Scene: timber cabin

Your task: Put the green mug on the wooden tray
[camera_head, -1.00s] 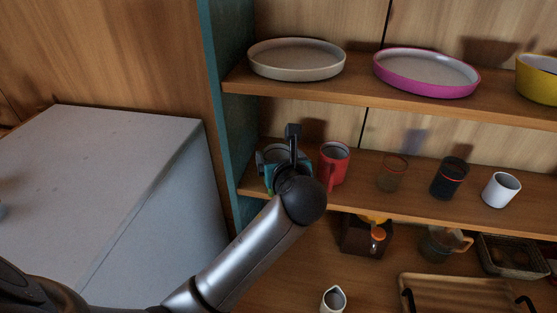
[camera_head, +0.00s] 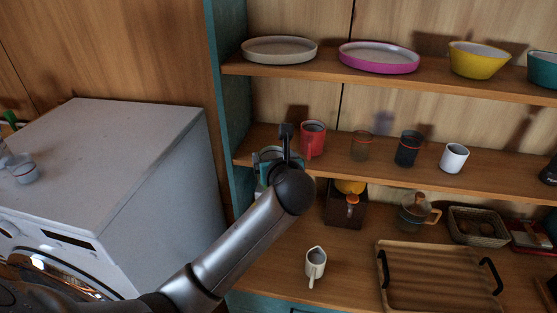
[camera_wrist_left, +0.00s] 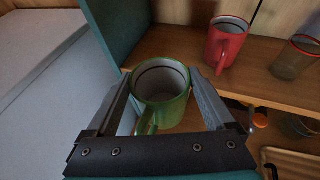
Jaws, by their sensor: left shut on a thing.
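The green mug (camera_wrist_left: 163,108) is between the two fingers of my left gripper (camera_wrist_left: 162,88) in the left wrist view, mouth up, its handle toward the camera. In the head view my left gripper (camera_head: 272,157) is at the left end of the middle shelf, by its front edge. There it mostly hides the mug. Whether the mug's base touches the shelf cannot be told. The wooden tray (camera_head: 440,262), with black handles, lies empty on the counter at lower right, well apart from the gripper. My right gripper is not in view.
A red mug (camera_head: 313,138), two dark glasses and a white cup (camera_head: 454,157) stand on the middle shelf (camera_head: 390,178). A teal side panel (camera_head: 229,115) is close left of the gripper. A white jug (camera_head: 316,266), a coffee maker and a teapot (camera_head: 416,212) stand on the counter.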

